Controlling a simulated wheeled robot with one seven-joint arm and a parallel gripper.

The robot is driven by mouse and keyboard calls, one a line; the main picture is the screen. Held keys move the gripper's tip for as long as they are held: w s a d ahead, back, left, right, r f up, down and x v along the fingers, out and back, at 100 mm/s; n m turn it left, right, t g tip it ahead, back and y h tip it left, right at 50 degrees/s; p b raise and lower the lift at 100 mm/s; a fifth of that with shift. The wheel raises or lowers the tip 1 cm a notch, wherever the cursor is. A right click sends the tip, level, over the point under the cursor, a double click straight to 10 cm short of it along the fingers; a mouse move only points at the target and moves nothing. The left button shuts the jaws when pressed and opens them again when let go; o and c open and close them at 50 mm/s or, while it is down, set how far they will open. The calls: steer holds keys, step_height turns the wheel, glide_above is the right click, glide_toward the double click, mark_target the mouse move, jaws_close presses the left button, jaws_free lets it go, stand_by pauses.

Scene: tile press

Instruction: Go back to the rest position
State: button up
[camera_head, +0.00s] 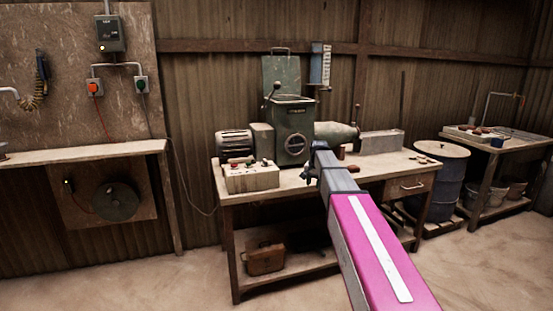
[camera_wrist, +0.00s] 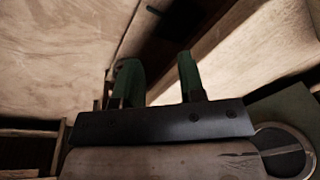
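My arm reaches out over the workbench (camera_head: 375,168) in the head view, its magenta link in the foreground. My gripper (camera_head: 309,174) is small and dark there, at the bench's front side, in front of the green press machine (camera_head: 293,125). In the wrist view, the two green fingers of my gripper (camera_wrist: 161,80) stand apart with a clear gap and nothing visible between them. Pale and brown wooden surfaces lie beyond the fingers. From the head view, the arm hides part of the bench top and front.
A switch box (camera_head: 252,178) sits at the bench's left end. A blue barrel (camera_head: 440,180) and a second table (camera_head: 510,138) stand at right. A wall shelf (camera_head: 90,153) is at left. A brown case (camera_head: 265,259) lies under the bench. Floor in front is open.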

steer(key=s+f+n, duration=0.2)
steer(key=s+f, duration=0.5)
steer(key=s, duration=0.4)
steer(key=s+d+f+n+g, duration=0.1)
steer(key=s+f+n, duration=0.1)
steer(key=s+f, duration=0.5)
steer(key=s+d+f+n, duration=0.1)
steer(key=s+f, duration=0.6)
steer(key=s, duration=0.7)
steer(key=shift+s+n+g, duration=0.3)
steer(key=shift+n+g, duration=0.1)
